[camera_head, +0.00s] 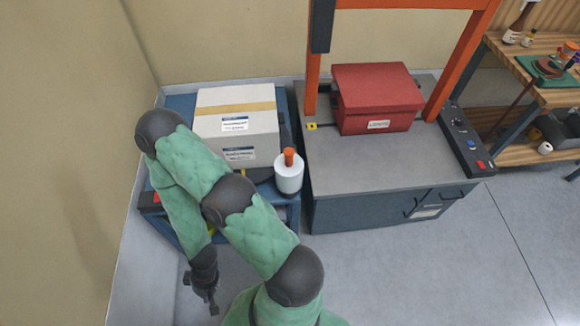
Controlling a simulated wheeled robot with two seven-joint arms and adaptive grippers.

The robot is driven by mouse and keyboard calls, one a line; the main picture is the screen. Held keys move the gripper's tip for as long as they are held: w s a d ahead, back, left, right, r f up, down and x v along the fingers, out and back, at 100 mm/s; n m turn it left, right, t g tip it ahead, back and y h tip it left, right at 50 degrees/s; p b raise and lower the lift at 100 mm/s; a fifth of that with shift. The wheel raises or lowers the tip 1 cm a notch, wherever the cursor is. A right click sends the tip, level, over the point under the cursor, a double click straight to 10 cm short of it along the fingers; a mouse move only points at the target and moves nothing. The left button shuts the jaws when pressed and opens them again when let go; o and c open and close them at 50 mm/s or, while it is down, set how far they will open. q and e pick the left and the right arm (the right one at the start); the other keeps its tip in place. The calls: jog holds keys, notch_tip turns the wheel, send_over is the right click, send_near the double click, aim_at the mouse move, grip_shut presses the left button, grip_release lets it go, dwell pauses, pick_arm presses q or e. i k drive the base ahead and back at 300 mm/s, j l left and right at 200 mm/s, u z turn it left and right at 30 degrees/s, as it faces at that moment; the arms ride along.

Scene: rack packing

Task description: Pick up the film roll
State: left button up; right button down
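The film roll (289,177) is a white upright cylinder with an orange handle on top. It stands at the right front corner of the blue table (180,101), beside the cardboard box. My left gripper is not in view.
A taped carton (236,108) fills much of the blue table behind my arm. To the right, a grey machine bench (390,165) with an orange frame (462,66) bears a red box (375,98). A wooden shelf (535,82) stands far right. The floor in front is clear.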

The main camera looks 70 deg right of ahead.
aim_at(289, 166)
jog(key=z, duration=2.4)
